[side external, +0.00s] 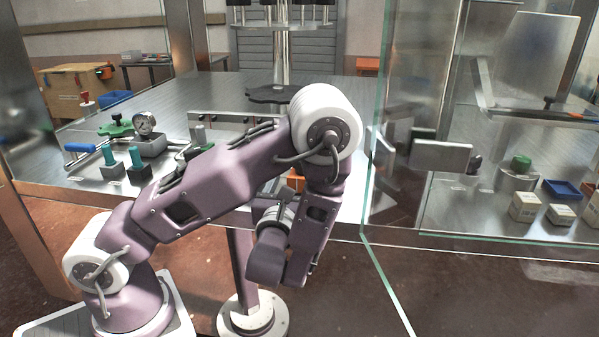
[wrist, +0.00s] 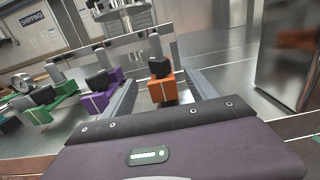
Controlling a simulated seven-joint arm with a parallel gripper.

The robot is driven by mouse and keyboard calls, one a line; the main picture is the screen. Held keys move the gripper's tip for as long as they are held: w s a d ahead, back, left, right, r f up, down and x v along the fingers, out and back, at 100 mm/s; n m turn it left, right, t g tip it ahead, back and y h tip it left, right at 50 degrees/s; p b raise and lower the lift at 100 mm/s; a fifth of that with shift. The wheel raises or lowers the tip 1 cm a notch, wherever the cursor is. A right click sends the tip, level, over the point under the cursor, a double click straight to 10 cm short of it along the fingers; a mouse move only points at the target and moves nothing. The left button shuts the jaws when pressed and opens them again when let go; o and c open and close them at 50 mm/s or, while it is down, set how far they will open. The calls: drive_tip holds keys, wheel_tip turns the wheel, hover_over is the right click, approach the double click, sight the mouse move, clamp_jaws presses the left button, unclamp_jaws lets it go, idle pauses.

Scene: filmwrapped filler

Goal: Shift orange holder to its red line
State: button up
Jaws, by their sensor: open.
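The orange holder (wrist: 161,89) is a small block with a dark knob on top and a pale line down its front. It stands in front of a metal rail in the wrist view. In the side view a bit of orange (side external: 296,180), likely the same holder, shows behind my arm. My gripper (wrist: 164,82) is open, with one grey finger to each side of the orange holder in the picture. I cannot tell how deep the holder lies between them. My fingers are hidden in the side view. I cannot make out a red line.
A purple holder (wrist: 98,98) and a green holder (wrist: 50,108) stand left of the orange one along the metal rail (wrist: 120,50). A clear glass panel (side external: 385,190) stands right of my arm. Steel table shows free right of the orange holder.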

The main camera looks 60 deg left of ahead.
sight(297, 177)
drive_tip(key=shift+a+f, duration=0.15)
drive_tip(key=shift+f, duration=0.4)
drive_tip(key=x, duration=0.7)
drive_tip(key=shift+f, duration=0.1)
clamp_jaws()
